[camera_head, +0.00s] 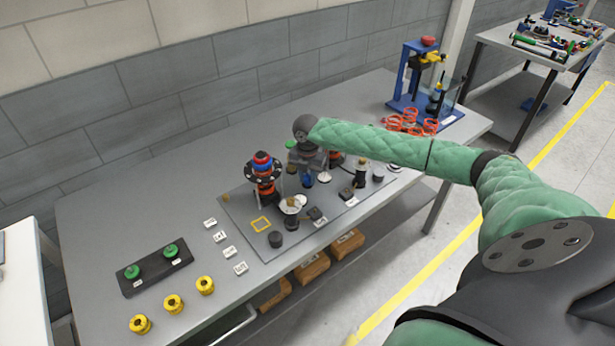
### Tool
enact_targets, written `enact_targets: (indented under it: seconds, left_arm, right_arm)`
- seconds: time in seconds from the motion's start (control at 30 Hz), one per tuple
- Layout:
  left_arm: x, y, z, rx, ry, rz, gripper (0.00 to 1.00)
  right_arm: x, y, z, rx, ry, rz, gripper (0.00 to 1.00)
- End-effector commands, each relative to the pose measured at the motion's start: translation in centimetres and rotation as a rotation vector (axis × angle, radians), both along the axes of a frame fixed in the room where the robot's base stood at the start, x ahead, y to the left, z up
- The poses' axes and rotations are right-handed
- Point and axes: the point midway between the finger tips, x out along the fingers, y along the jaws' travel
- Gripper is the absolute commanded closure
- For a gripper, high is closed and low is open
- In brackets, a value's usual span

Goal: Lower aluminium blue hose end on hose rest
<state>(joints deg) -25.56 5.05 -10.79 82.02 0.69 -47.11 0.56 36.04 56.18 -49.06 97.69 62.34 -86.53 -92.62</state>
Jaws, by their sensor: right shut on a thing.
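My right arm comes in from the right, and its gripper (308,163) is above the grey mat (247,222) on the workbench. A small blue piece (306,181) shows just below the gripper and looks like the blue hose end. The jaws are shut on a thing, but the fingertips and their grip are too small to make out. I cannot tell whether the blue piece touches anything below. The hose rest cannot be told apart from the small dark and white fittings (291,206) on the mat. My left gripper is not in view.
A black and orange fixture with a blue and red top (263,178) stands just left of the gripper. Yellow rings (173,304) and a black plate with green knobs (154,268) are at the left. Orange parts (410,121) and a blue press (404,75) stand at the far right.

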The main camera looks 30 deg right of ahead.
Motion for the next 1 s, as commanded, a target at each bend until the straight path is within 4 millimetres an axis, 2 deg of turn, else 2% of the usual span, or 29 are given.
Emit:
enact_targets:
  seconds: [0.17,0.2,0.3,0.33,0.67,1.0]
  left_arm:
    - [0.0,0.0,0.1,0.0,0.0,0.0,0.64]
    - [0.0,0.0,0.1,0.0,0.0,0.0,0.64]
    - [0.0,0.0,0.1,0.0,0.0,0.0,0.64]
    - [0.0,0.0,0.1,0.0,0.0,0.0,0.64]
    - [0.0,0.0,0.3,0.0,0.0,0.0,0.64]
    - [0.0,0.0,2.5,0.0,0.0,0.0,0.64]
  right_arm:
    - [0.0,0.0,-0.1,0.0,0.0,0.0,1.0]
    - [0.0,0.0,-0.2,0.0,0.0,0.0,0.73]
    - [0.0,0.0,-0.2,0.0,0.0,0.0,0.53]
    - [0.0,0.0,-0.2,0.0,0.0,0.0,0.49]
    - [0.0,0.0,0.0,0.0,0.0,0.0,0.49]
    - [0.0,0.0,2.6,0.0,0.0,0.0,0.49]
